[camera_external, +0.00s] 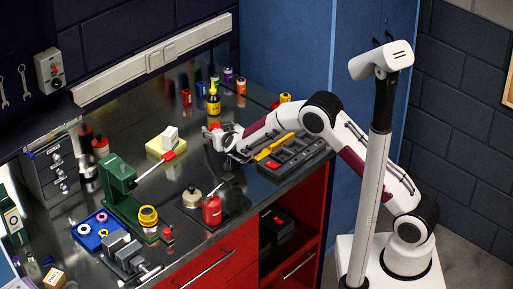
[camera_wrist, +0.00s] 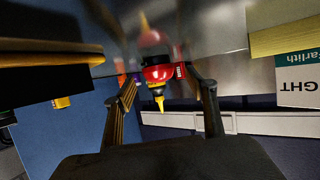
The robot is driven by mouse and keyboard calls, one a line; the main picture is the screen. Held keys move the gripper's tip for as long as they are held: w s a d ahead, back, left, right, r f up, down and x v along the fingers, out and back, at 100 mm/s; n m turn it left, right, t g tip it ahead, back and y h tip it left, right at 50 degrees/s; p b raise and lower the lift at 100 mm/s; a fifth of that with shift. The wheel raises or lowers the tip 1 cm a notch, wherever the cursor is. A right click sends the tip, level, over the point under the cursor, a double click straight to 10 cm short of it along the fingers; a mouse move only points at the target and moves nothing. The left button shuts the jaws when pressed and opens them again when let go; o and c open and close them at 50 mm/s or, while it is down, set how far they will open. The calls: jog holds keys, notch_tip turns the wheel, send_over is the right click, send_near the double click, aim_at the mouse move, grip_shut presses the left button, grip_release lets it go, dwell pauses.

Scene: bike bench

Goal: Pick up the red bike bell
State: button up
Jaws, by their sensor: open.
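The red bike bell (camera_wrist: 157,73), a red rounded body with a black part, is in the middle of the wrist view, between and beyond my fingers. In the external view a small red shape (camera_external: 214,127) beside my gripper (camera_external: 226,143) appears to be the bell, partly hidden by the gripper. My gripper (camera_wrist: 163,82) is open, with one finger on each side of the bell in the wrist view. I see no clear contact, and the remaining distance is hard to judge. A yellow tip shows just below the bell in that view, likely the yellow bottle behind it.
The yellow bottle (camera_external: 213,103) stands behind my gripper. A yellow block (camera_external: 159,153) with a white item lies left. A dark tool tray (camera_external: 303,158) lies right. A red container (camera_external: 212,211) and green press (camera_external: 118,185) stand nearer the front. Shiny bench shows between them.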

jog(key=shift+x, duration=0.95)
jog(key=c, duration=1.2)
